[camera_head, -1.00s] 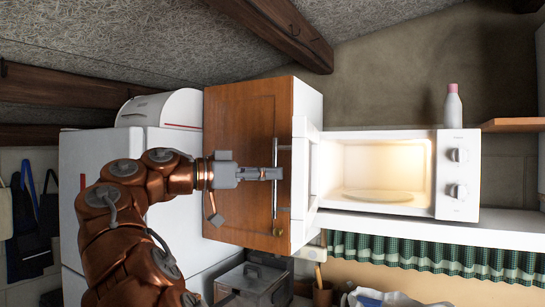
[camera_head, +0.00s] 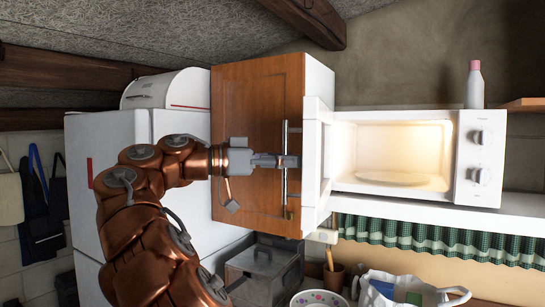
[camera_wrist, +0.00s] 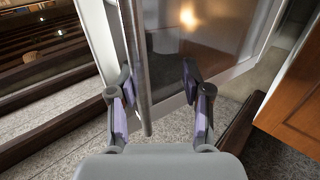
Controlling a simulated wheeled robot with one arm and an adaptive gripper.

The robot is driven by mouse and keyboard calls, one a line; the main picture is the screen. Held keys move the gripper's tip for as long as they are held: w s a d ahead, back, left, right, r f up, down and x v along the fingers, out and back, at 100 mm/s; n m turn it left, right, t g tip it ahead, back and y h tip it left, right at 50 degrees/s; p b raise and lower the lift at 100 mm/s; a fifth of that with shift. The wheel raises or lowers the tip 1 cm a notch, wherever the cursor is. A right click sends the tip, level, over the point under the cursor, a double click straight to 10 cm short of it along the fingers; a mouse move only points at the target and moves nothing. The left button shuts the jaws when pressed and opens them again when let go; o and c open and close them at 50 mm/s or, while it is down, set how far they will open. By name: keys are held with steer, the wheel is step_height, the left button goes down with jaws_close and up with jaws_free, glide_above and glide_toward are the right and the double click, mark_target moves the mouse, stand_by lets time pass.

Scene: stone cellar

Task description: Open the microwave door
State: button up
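The white microwave (camera_head: 480,160) stands on a shelf at the right in the head view, its lit interior and glass plate (camera_head: 398,178) showing. Its door (camera_head: 314,165) is swung wide open to the left and seen nearly edge-on. The door's long metal handle (camera_head: 284,190) stands upright in front of a wooden cabinet. My gripper (camera_head: 288,161) is at the handle's middle. In the wrist view the handle (camera_wrist: 137,60) runs between the spread fingers of my gripper (camera_wrist: 157,90), close to the left finger. Whether it touches that finger I cannot tell.
The wooden cabinet (camera_head: 250,110) is behind the handle. A white fridge (camera_head: 105,190) stands at the left. A white bottle (camera_head: 474,88) stands on the microwave. Below are a grey metal box (camera_head: 262,268), a bowl (camera_head: 318,299) and a white bag (camera_head: 400,290).

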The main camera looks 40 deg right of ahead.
steer(key=shift+w+a+r, duration=0.15)
steer(key=shift+a+r, duration=0.05)
steer(key=shift+a, duration=0.8)
